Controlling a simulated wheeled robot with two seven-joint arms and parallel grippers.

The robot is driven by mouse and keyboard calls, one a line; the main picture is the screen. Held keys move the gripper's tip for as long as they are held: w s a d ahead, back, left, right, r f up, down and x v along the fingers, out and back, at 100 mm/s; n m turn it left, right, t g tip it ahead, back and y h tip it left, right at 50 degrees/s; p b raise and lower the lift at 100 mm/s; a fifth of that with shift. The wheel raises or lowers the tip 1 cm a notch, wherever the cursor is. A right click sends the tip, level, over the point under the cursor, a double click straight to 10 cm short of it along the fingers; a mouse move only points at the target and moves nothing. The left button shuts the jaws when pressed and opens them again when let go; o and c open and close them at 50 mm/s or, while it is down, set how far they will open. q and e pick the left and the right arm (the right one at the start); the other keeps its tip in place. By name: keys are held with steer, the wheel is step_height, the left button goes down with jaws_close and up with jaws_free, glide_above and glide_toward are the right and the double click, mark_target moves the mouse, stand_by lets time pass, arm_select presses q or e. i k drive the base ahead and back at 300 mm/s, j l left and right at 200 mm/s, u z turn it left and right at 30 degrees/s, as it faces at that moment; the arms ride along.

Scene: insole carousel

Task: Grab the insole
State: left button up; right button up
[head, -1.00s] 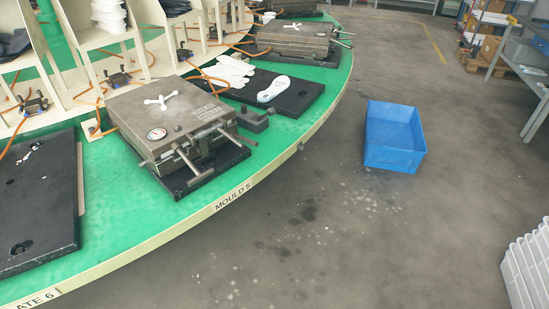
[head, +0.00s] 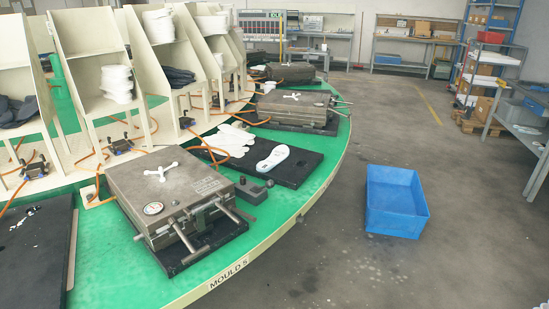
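White gloves or similar white pieces (head: 231,139) lie on the same plate, to the left of the insole. Neither of my grippers shows in the view, so nothing can be told of their opening or place.
A closed grey mould (head: 185,190) labelled MOULD 5 sits left of the plate, its handles sticking out. Another mould (head: 297,106) stands behind. A blue crate (head: 396,200) is on the floor at right. Shelves with white stacks (head: 116,82) line the carousel's inner side.

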mark_target(280, 153)
steer(key=i+l+u, duration=0.25)
steer(key=i+l, duration=0.25)
steer(key=i+l+u, duration=0.2)
steer(key=i+l, duration=0.25)
steer(key=l, duration=0.25)
steer(key=i+l+u, duration=0.1)
steer(key=l+u, duration=0.25)
steer(key=l, duration=0.65)
steer(key=l+u, duration=0.4)
steer(key=l, duration=0.6)
steer(key=k+l+u, duration=0.1)
steer(key=l, duration=0.3)
steer(key=k+l, duration=0.35)
steer(key=u, duration=0.05)
